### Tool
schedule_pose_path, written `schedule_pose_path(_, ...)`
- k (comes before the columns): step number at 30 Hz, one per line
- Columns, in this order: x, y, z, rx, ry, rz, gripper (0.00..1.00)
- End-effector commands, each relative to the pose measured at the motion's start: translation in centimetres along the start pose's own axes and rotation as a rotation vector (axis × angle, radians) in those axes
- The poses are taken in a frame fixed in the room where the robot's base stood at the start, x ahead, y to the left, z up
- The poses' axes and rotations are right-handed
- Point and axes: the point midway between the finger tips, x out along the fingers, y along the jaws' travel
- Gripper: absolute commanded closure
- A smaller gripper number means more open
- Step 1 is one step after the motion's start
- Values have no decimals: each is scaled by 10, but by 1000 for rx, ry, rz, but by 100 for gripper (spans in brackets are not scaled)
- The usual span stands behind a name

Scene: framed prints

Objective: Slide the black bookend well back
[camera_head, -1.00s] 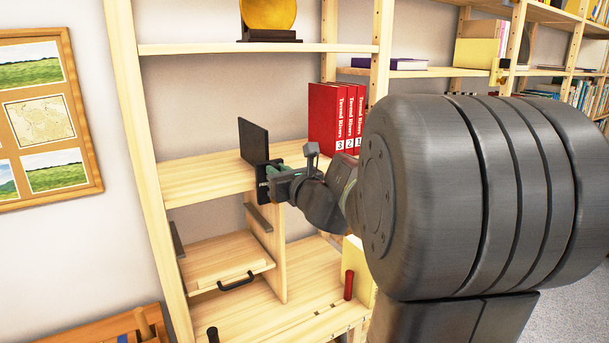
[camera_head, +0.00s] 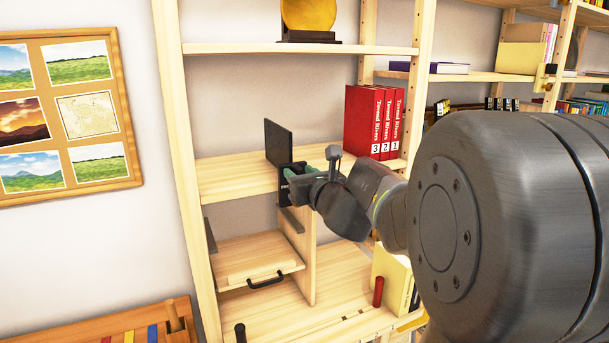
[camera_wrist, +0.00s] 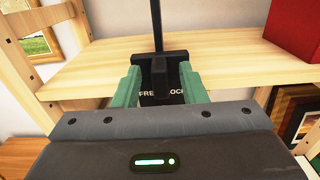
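The black bookend (camera_head: 279,143) stands upright on the middle shelf board (camera_head: 235,180), left of the red books. Its black front piece hangs at the board's front edge and carries "FREE" and "LOCK" lettering, partly covered, in the wrist view (camera_wrist: 175,98). A black knob (camera_wrist: 160,72) sticks out from that piece towards me. My gripper (camera_head: 294,173) is at the front piece. In the wrist view its green fingers (camera_wrist: 160,78) stand on either side of the knob, with a visible gap on each side. The gripper is open.
Red numbered books (camera_head: 373,122) stand right of the bookend on the same board; the board between is bare. A shelf upright (camera_head: 172,120) is at the left. Below are a wooden drawer-like panel with black handle (camera_head: 266,279) and a divider (camera_head: 303,250).

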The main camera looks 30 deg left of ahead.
Motion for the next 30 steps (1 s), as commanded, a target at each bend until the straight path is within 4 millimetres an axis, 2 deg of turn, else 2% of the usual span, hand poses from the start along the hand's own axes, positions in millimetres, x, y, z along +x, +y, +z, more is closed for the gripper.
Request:
schedule_pose_path(5, -4, 0, 0, 0, -1, -1, 62)
schedule_pose_path(8, -13, -1, 1, 1, -2, -2, 62)
schedule_pose_path(24, -110, 0, 1, -2, -2, -3, 62)
schedule_pose_path(30, -132, 0, 0, 0, -1, -2, 62)
